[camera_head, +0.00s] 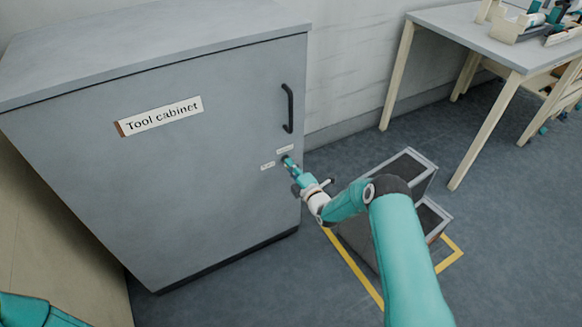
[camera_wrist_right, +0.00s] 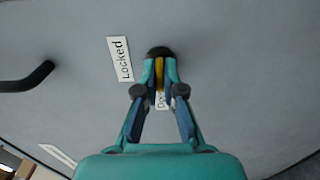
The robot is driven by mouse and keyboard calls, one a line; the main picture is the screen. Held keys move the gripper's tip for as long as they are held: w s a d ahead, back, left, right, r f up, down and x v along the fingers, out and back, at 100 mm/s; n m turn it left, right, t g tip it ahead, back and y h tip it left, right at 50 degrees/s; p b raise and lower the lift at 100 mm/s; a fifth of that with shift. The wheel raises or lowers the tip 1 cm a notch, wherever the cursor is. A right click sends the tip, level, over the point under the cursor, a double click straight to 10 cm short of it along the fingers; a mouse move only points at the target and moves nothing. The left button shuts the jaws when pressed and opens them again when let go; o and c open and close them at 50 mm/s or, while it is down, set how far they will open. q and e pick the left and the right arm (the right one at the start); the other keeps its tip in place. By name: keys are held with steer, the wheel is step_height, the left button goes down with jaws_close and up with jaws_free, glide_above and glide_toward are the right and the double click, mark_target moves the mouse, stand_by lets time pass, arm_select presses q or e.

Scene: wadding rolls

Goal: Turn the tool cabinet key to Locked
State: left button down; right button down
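The grey tool cabinet (camera_head: 200,170) stands at the left of the head view, its door shut. Its lock (camera_wrist_right: 160,52) is a dark round piece on the door, below the black handle. A yellow key (camera_wrist_right: 159,74) shows at the lock, between my right fingertips (camera_wrist_right: 160,72), which appear shut on it. The "Locked" label (camera_wrist_right: 120,59) is left of the lock in the wrist view. A second label (camera_wrist_right: 162,100) is mostly hidden behind my fingers. In the head view my right gripper (camera_head: 289,165) is at the door and hides the key. My left gripper is out of view.
The black door handle (camera_head: 287,108) sits above my right gripper; it also shows in the wrist view (camera_wrist_right: 28,77). A workbench (camera_head: 478,35) stands farther back.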

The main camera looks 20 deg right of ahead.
steer(key=shift+f, duration=0.15)
steer(key=shift+f+m+b, duration=0.15)
steer(key=shift+m+b, duration=0.65)
steer(key=shift+b, duration=0.35)
steer(key=m+b, duration=0.9)
steer(key=shift+s+f+m+b, duration=0.1)
steer(key=shift+f+m+b, duration=0.05)
steer(key=shift+m+b, duration=0.25)
steer(key=m+b, duration=0.3)
steer(key=shift+m+b, duration=1)
steer(key=shift+m, duration=0.8)
steer(key=c, duration=1.3)
jaws_free()
steer(key=shift+r, duration=0.3)
